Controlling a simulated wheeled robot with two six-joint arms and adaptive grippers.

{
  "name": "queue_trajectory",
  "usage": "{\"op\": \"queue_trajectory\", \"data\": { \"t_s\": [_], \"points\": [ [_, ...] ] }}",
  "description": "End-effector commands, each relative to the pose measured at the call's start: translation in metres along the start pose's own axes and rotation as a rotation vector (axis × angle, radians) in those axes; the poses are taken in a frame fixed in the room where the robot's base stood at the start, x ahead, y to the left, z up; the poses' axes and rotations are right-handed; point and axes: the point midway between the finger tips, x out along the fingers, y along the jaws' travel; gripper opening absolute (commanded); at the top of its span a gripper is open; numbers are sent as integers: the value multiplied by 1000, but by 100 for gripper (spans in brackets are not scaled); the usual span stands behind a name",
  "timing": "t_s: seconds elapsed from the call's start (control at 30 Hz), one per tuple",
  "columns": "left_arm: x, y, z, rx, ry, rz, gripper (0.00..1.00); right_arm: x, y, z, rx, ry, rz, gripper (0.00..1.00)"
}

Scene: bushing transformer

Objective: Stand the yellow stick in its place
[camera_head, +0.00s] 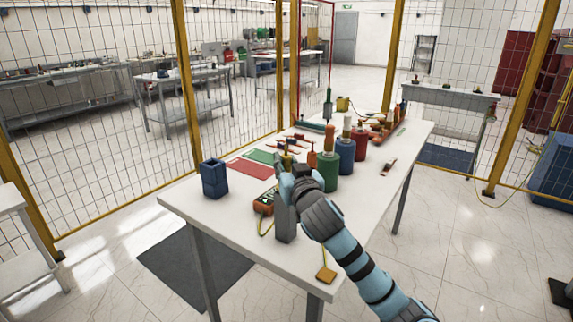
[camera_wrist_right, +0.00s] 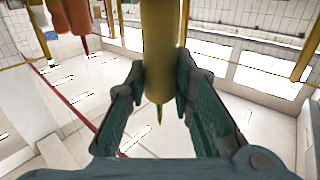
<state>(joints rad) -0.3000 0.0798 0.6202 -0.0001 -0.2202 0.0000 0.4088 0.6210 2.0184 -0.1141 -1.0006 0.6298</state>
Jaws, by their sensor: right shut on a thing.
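My right gripper (camera_head: 287,176) is above the white table, left of the green, blue and red bushings. In the right wrist view, its fingers (camera_wrist_right: 159,92) are closed on the yellow stick (camera_wrist_right: 160,45). The stick runs down between the fingers, and its narrow greenish tip sticks out below them. In the head view the arm and gripper hide most of the stick. I cannot tell which spot is its place. My left gripper is not in view.
The white table (camera_head: 190,200) holds a blue open box (camera_head: 214,180) at the left. A green bushing (camera_head: 327,172), a blue one (camera_head: 345,155) and a red one (camera_head: 360,143) stand right of the gripper. Red (camera_head: 250,169) and green mats lie behind. A yellow-posted mesh fence surrounds the table.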

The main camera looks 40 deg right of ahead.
Motion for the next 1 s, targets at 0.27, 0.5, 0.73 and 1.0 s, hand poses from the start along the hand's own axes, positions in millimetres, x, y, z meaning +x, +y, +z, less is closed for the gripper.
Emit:
{"op": "queue_trajectory", "data": {
  "t_s": [0.27, 0.5, 0.73, 1.0],
  "points": [
    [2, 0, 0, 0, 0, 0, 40, 0, 0, 4, 0, 1, 0, 0],
    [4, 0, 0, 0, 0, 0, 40, 0, 0, 6, 0, 1, 0, 0],
    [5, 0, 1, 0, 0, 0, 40, 0, 0, 9, 0, 0, 0, 0],
    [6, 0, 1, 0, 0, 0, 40, 0, 0, 11, 0, 0, 0, 38]
  ]
}}
